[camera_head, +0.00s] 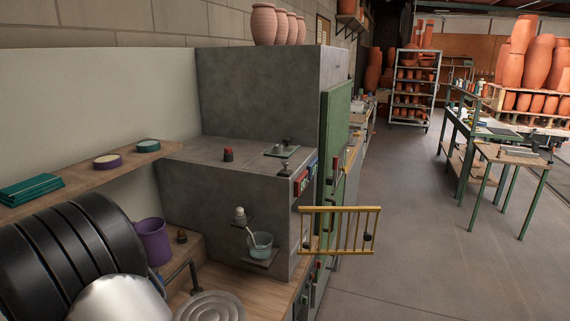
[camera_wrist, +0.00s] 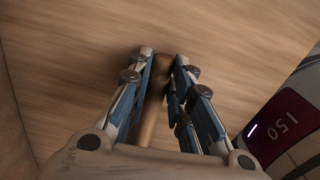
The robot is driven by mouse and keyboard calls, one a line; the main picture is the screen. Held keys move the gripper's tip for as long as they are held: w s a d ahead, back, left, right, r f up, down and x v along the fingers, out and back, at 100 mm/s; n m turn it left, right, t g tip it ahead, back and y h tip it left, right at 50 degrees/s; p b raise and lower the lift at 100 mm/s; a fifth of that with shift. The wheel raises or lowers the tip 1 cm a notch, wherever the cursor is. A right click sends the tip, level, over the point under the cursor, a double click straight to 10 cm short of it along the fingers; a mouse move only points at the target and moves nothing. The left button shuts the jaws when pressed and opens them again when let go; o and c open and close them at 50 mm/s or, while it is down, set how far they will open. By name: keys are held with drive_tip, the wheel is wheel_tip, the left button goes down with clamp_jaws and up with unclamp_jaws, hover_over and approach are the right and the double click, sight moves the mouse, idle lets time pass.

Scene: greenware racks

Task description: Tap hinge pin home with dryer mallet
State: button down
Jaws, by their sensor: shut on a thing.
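My gripper (camera_wrist: 165,85) shows in the wrist view, its blue-padded fingers closed around a brown wooden handle (camera_wrist: 150,115), seemingly the mallet's. A dark part lies at the far end between the fingertips; I cannot make out the mallet head's shape. A yellow barred gate (camera_head: 340,208) stands out from the cabinet's front right. The hinge pin is too small to tell apart.
The head view shows a shelf (camera_head: 100,172), a purple bucket (camera_head: 153,242) and a small bowl (camera_head: 260,245). The floor at right (camera_head: 410,235) is clear.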

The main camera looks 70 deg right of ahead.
drive_tip(key=shift+r+p, duration=2.2)
drive_tip(key=shift+r, duration=0.8)
drive_tip(key=shift+f, duration=0.1)
